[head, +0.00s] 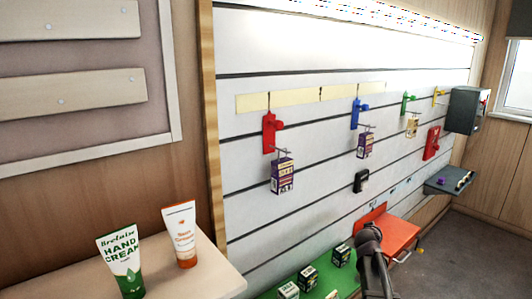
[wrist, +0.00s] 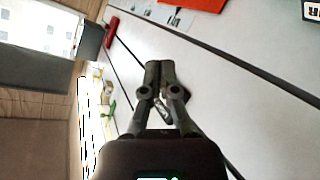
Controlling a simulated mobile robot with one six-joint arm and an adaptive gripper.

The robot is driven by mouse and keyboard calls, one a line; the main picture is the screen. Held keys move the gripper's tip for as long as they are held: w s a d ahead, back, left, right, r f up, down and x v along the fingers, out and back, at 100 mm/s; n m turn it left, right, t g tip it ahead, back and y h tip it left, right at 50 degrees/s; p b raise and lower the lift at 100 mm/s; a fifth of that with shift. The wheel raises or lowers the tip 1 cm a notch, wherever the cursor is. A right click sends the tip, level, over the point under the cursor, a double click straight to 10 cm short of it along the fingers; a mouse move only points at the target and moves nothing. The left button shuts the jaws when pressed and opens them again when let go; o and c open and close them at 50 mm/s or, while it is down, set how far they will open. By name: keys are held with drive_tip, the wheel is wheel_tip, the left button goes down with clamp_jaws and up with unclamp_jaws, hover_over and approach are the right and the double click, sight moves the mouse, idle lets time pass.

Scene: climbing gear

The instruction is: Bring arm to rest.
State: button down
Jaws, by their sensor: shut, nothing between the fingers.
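My gripper (wrist: 160,68) is in the wrist view, its two dark fingers together with nothing held between them. It is in front of the pale slatted wall panel (wrist: 235,60), which appears sideways there. In the head view a dark part of my arm (head: 372,262) rises at the bottom, in front of the green mat and beside the orange shelf. I cannot tell its exact distance from the wall. A small dark and grey thing (wrist: 165,106) shows behind the fingers; I cannot tell what it is.
Red (head: 269,132), blue (head: 356,113) and green (head: 405,103) hooks are on the wall, with boxes hanging below some. Small boxes stand on a green mat (head: 318,277). An orange shelf (head: 402,236) juts out. Two tubes (head: 121,262) stand on a table at left. Floor at right is clear.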

drive_tip(key=s+a+f+g+y+p, duration=0.1)
drive_tip(key=s+a+f+g+y, duration=0.4)
drive_tip(key=s+a, duration=0.8)
drive_tip(key=s+a+f+g+y, duration=0.2)
drive_tip(key=s+a+f+g, duration=0.4)
drive_tip(key=s+a, duration=0.65)
wheel_tip(320, 180, up, 20)
drive_tip(key=s+d+p, duration=0.2)
drive_tip(key=p, duration=1.7)
drive_tip(key=shift+d, duration=0.3)
